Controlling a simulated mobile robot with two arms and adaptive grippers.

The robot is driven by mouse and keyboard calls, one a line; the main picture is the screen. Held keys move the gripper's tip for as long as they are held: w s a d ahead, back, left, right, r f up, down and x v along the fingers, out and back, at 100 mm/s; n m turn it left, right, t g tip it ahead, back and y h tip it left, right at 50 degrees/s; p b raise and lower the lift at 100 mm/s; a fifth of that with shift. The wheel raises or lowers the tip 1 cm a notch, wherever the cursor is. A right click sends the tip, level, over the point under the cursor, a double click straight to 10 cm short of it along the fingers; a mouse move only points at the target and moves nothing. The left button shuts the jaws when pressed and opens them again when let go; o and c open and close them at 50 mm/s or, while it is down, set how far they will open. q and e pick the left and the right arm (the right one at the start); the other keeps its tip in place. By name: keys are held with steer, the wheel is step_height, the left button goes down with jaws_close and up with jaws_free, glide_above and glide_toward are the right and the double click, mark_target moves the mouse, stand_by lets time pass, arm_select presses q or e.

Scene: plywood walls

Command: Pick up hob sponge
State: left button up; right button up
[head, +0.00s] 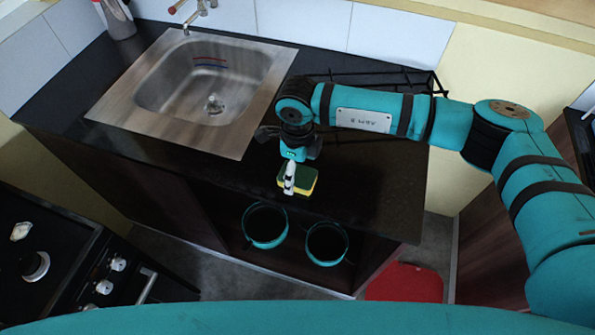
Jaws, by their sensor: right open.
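The sponge (309,180), yellow with a dark green side, lies on the black countertop (375,195) to the right of the sink, near the front edge. My right arm comes in from the right, and my right gripper (289,185) points down at the sponge's left part. The gripper is open, and a pale finger covers part of the sponge. I cannot tell whether the fingers touch it. My left gripper is not in view.
A steel sink (205,85) with a tap (190,12) is set in the counter. A black wire rack (385,80) stands along the back wall. Two teal-rimmed pots (265,226) sit in the open space below. A stove (70,265) is at lower left, and a red object (405,283) is on the floor.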

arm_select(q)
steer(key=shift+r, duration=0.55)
arm_select(e)
steer(key=shift+f, duration=1.25)
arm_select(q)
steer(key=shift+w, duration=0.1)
arm_select(e)
steer(key=c, duration=0.8)
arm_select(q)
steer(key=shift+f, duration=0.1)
arm_select(e)
steer(key=shift+r, duration=0.1)
